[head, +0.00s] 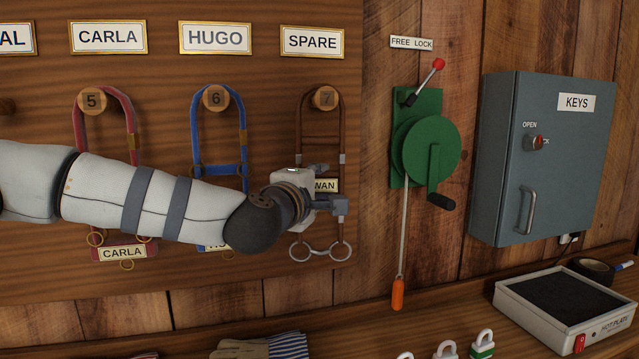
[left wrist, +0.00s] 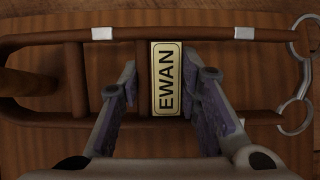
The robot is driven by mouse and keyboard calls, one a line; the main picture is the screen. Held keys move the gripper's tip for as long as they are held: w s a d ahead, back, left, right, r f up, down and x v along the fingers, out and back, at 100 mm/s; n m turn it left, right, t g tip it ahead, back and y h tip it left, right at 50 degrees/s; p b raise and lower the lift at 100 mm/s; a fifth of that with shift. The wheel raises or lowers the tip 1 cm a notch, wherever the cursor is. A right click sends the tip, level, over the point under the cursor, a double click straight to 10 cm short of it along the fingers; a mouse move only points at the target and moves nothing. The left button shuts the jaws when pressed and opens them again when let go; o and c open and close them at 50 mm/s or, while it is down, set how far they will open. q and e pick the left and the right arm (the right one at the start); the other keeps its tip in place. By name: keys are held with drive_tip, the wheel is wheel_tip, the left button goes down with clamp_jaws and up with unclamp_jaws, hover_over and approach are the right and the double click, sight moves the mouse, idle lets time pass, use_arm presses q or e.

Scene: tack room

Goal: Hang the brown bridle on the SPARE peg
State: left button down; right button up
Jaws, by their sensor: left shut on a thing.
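The brown bridle (head: 343,128) is at the peg numbered 7 (head: 325,98), below the SPARE sign (head: 312,41). Its top strap loops around the peg; I cannot tell whether it rests on it. Its metal bit rings (head: 320,251) hang at the bottom. My left gripper (head: 329,187) is shut on the bridle's middle, at the EWAN name plate. In the left wrist view the fingers stand on either side of the plate (left wrist: 167,80), and the peg (left wrist: 28,82) lies inside the strap loop. My right gripper is not in view.
Red (head: 125,100) and blue (head: 195,130) bridles hang on pegs 5 and 6, partly behind my left arm. A green lever mechanism (head: 425,150) and a grey key cabinet (head: 490,150) are to the right. A shelf below holds gloves (head: 262,346), padlocks and a hot plate (head: 560,322).

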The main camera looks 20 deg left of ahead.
use_arm(q)
drive_tip(key=shift+r, duration=0.15)
drive_tip(key=c, duration=1.1)
unclamp_jaws()
